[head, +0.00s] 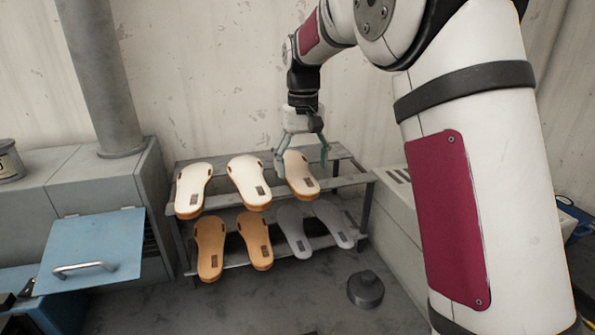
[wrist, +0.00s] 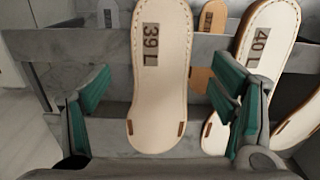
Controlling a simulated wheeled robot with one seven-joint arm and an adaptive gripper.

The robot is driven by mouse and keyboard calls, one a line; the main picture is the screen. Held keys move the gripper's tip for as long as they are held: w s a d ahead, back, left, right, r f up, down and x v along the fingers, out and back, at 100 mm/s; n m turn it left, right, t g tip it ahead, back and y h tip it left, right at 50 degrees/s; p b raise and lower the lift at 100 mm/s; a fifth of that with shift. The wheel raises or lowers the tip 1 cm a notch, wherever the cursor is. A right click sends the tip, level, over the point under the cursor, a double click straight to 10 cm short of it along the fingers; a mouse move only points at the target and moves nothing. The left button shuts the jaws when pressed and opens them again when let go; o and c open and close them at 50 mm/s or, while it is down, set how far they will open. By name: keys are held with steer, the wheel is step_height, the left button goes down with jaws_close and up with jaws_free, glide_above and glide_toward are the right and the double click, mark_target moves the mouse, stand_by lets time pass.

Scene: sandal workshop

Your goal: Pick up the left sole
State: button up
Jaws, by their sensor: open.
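A cream sole (head: 301,180) with a brown edge lies at the right end of the rack's upper shelf. In the wrist view this sole (wrist: 160,85), marked "39 L", lies between the finger pads, with a gap on either side. My gripper (head: 304,152) is open and empty at the wall-side end of that sole; its fingers also show in the wrist view (wrist: 163,97). A second cream sole (head: 248,183), marked "40 L" in the wrist view (wrist: 262,50), lies beside it, close to one finger. A third cream sole (head: 192,190) lies at the left end.
The grey rack (head: 351,181) stands against the wall. Two tan soles (head: 210,246) and two grey soles (head: 294,229) lie on its lower shelf. A blue panel with a handle (head: 90,250) is at left. A dark round object (head: 366,289) sits on the floor.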

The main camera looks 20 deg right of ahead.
mark_target(302, 184)
steer(key=shift+s+f+p, duration=0.15)
steer(key=shift+f+p, duration=0.15)
steer(key=shift+f, duration=1.15)
steer(key=shift+c, duration=0.3)
steer(key=c, duration=1.3)
steer(key=shift+r, duration=0.1)
